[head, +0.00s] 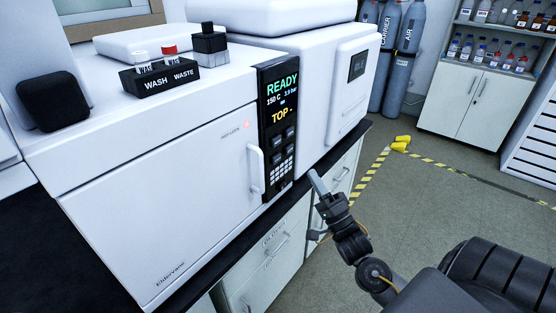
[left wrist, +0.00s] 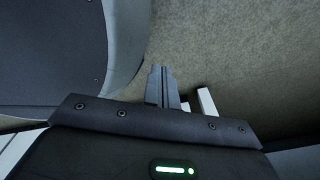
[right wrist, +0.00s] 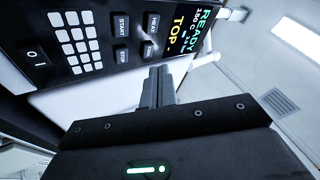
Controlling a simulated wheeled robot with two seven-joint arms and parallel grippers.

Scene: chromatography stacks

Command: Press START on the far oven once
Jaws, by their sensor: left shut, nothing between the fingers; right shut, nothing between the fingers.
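A white oven (head: 160,190) with a front door and handle fills the left of the head view. Its dark panel (head: 278,125) reads READY, 150 C and TOP, with buttons and a keypad below. In the right wrist view, the START button (right wrist: 121,25) is beside the STOP button (right wrist: 123,54) on this panel. My right gripper (head: 314,174) is shut and empty, to the right of the panel's lower end; it also shows in the right wrist view (right wrist: 159,72), apart from the buttons. My left gripper (left wrist: 161,70) is shut over the floor, outside the head view.
A second white instrument (head: 350,90) with a small display stands behind the oven on the same dark bench. A WASH/WASTE vial block (head: 160,78) sits on top. Gas cylinders (head: 400,55) and a cabinet (head: 470,100) stand at the back.

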